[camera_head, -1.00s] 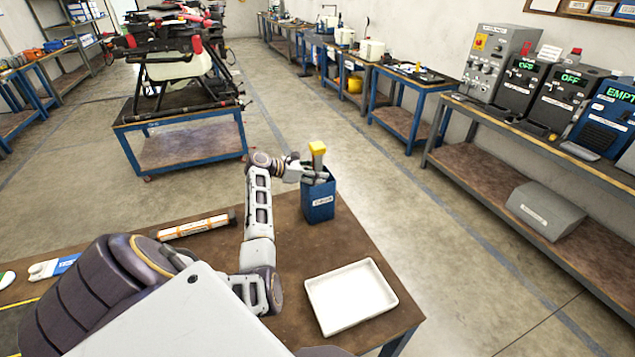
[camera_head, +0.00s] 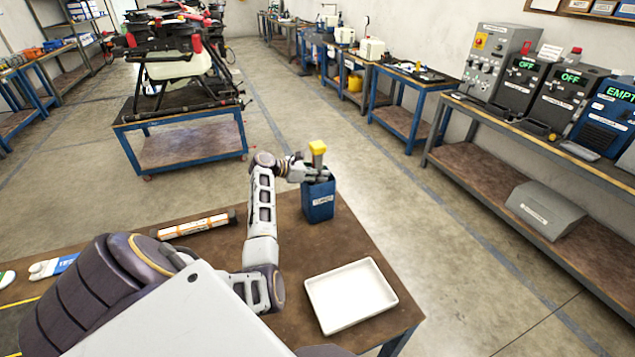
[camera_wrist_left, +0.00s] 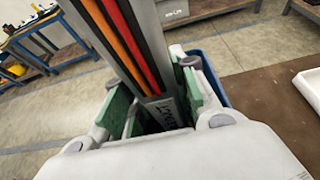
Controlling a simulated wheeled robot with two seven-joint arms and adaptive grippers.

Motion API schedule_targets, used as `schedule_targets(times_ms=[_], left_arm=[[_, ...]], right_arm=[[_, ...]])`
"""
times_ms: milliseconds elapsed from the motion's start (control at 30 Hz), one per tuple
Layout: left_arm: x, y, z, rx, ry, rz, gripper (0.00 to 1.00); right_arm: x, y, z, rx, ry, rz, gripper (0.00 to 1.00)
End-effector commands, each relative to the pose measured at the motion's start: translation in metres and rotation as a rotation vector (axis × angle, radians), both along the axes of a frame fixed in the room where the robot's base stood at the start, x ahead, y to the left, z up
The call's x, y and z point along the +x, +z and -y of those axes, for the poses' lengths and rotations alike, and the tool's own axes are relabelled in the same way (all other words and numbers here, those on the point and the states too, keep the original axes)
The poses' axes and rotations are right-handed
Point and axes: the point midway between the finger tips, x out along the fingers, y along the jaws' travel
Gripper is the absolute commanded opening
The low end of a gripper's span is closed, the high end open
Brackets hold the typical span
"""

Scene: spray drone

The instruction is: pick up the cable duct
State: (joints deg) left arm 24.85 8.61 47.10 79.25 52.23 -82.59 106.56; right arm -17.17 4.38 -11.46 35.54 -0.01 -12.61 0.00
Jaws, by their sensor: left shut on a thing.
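The cable duct (camera_head: 318,149) stands upright in a blue box (camera_head: 319,203) at the far right part of my table, with its yellow end on top. In the left wrist view the duct (camera_wrist_left: 128,38) is a grey channel with red, orange and dark strips. My left gripper (camera_head: 313,173) is just above the box rim and shut on the duct. In the left wrist view its green pads (camera_wrist_left: 158,108) are on both sides of the duct. The duct's lower part is hidden in the box. My right gripper is not in view.
A white tray (camera_head: 350,296) lies on the table near its right edge. An orange and white tube (camera_head: 197,226) lies left of my left arm. A drone (camera_head: 180,60) stands on a cart beyond the table. Machines line a bench (camera_head: 500,118) at the right.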

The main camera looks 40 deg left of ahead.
Motion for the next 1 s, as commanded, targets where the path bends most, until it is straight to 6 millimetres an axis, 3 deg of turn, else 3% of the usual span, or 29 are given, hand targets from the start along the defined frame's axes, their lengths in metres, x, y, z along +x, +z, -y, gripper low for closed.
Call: schedule_targets(times_ms=[100, 567, 767, 1000], left_arm=[[0.000, 0.000, 0.000, 0.000, 0.000, 0.000, 0.00], [0.000, 0.009, -0.001, 0.002, 0.000, 0.003, 0.00], [0.000, 0.031, -0.001, 0.003, 0.000, 0.005, 0.00], [0.001, 0.072, -0.001, 0.003, 0.000, 0.005, 0.00]], right_arm=[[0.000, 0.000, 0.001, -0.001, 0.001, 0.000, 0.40], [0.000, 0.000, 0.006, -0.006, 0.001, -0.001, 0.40], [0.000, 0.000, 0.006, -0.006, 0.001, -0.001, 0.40], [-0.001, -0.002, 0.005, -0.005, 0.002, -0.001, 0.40]])
